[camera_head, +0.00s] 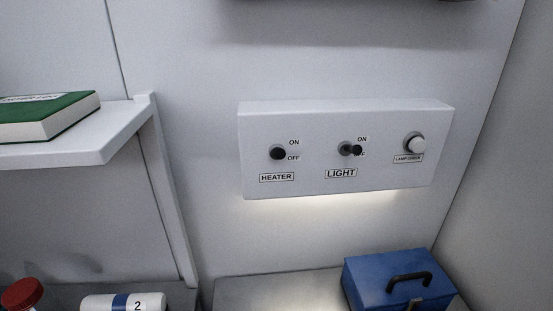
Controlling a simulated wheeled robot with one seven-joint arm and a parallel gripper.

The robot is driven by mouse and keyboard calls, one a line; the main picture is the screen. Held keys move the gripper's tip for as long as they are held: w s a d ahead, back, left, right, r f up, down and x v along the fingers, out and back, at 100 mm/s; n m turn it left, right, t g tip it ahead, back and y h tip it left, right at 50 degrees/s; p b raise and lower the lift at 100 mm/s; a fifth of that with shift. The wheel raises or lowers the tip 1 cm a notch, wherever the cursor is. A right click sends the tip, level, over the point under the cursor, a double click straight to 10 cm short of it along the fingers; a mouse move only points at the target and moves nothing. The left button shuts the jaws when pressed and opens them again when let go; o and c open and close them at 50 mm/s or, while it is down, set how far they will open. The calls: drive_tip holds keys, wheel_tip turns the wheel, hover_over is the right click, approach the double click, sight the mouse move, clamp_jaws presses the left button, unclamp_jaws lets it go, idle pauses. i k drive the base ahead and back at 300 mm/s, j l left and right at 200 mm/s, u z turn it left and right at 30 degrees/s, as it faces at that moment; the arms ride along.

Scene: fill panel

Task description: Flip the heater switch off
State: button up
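The heater switch (278,153) is a small black toggle at the left of a white control panel (390,180) on the wall. ON and OFF are printed to its right, with a HEATER label (277,177) below. Its lever points mostly toward the camera, so I cannot tell clearly whether it sits at ON or OFF. Nothing touches it. My gripper is not in view.
A light switch (356,150) and a round white lamp-check button (416,145) share the panel. A shelf (115,140) with a green book (50,115) stands left. Below are a blue toolbox (375,275), a white bottle (100,303) and a red cap (22,294).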

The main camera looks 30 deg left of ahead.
sight(280, 154)
drive_tip(key=l+u, duration=0.2)
drive_tip(key=u, duration=0.35)
drive_tip(key=j+u, duration=0.2)
drive_tip(key=u, duration=0.15)
